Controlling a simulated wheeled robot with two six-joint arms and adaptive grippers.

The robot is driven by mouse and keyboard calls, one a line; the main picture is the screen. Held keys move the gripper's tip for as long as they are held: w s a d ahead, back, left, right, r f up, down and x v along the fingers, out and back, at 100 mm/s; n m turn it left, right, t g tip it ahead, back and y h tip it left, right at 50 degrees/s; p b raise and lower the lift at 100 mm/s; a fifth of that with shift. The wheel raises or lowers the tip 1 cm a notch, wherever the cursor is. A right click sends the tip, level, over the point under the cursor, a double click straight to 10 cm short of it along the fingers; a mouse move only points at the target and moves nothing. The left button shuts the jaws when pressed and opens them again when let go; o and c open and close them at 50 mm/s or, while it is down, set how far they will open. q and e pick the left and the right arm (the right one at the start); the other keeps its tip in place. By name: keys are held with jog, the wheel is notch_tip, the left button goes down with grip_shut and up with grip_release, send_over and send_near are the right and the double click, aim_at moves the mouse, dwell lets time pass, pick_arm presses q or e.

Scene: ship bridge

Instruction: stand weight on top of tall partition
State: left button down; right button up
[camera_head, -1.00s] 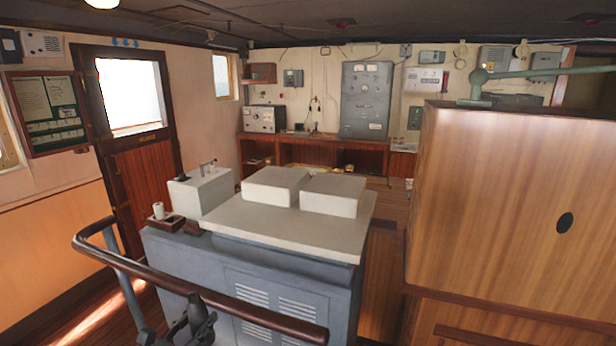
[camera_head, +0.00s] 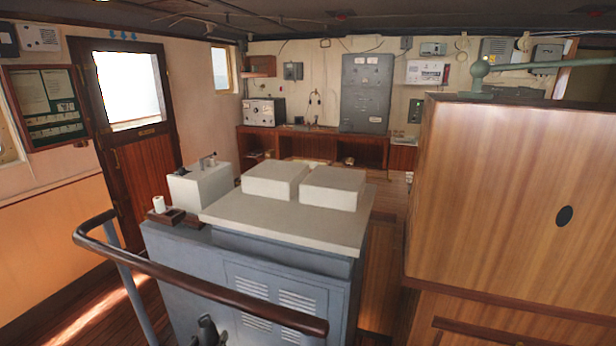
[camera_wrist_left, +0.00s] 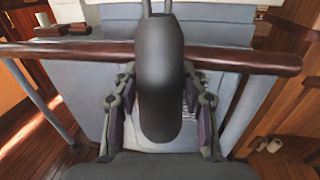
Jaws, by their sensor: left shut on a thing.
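The tall partition (camera_head: 500,190) is the wood-grained block at the right of the head view, with a dark oval spot on its face. Its flat top edge shows just below the green pipe. My left gripper (camera_head: 207,332) shows only in small part at the bottom edge of the head view, by the console front and below the handrail. In the left wrist view its fingers (camera_wrist_left: 160,105) are closed around a dark grey rounded body, the weight (camera_wrist_left: 160,60), with two thin rods at its upper end. The weight is not clear in the head view. My right gripper is not in view.
A brown handrail (camera_head: 200,285) crosses in front of the grey console (camera_head: 285,285). The console carries two pale boxes, a white box and a small white cup (camera_head: 159,204). A green pipe (camera_head: 530,66) runs above the partition's far side.

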pick_arm(q)
jog(key=d+f+n+y+b, duration=0.1)
jog(key=d+f+b, duration=0.1)
jog(key=d+f+y+b, duration=0.1)
jog(key=d+f+b, duration=0.1)
jog(key=b, duration=0.1)
jog(key=shift+w+d+f+n+y, duration=0.1)
jog(key=shift+w+n+y, duration=0.05)
jog(key=shift+n+y, duration=0.25)
jog(key=shift+d, duration=0.1)
dwell(0.6)
